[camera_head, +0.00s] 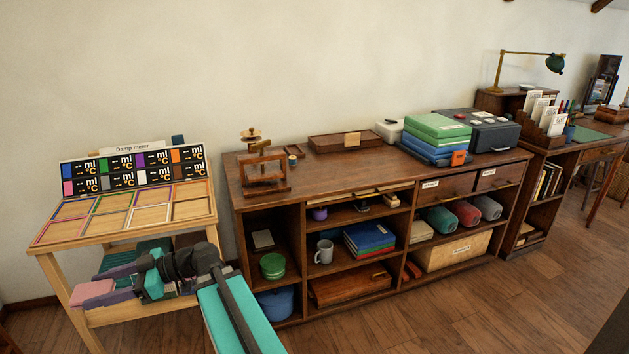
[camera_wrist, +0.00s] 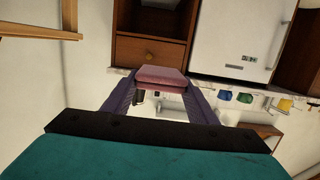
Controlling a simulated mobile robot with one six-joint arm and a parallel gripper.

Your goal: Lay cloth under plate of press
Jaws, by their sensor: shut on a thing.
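A folded pink cloth (camera_head: 92,292) is at the lower left, in front of the light wooden stand. My gripper (camera_head: 106,284) is shut on it. In the wrist view the cloth (camera_wrist: 163,76) sits between the two purple fingertips, and its folded layers face the camera. The small wooden press (camera_head: 264,172) stands on the left end of the long cabinet top, with a screw knob above its frame. The gap under its plate is too small to make out. My gripper is well to the left of the press and lower than it.
The stand (camera_head: 125,230) has colored frames and a "Damp meter" board (camera_head: 133,170); folded cloths seem to lie on its lower shelf. A small pot (camera_head: 293,160) and a wooden tray (camera_head: 345,143) are right of the press. The cabinet top (camera_head: 375,172) is clear in front.

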